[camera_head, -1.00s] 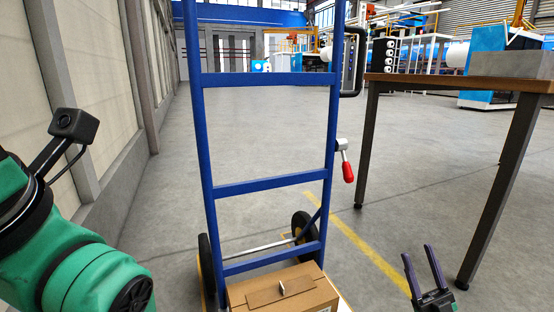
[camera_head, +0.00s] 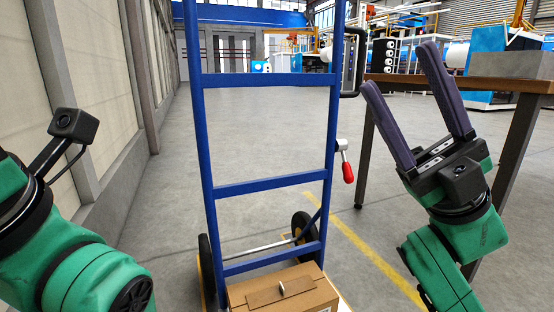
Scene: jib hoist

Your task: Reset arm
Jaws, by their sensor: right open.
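My right gripper (camera_head: 418,95) is raised at the right of the head view, its two dark fingers spread apart and pointing up. Nothing is between the fingers. It stands in front of the wooden table and right of the blue hand truck, apart from the truck's frame in the picture. My left arm comes in at the lower left, with green links and a dark camera-like part on it; its gripper fingers are out of view.
A wooden table (camera_head: 480,84) stands at the right. A wall runs along the left. Floor behind the truck is clear.

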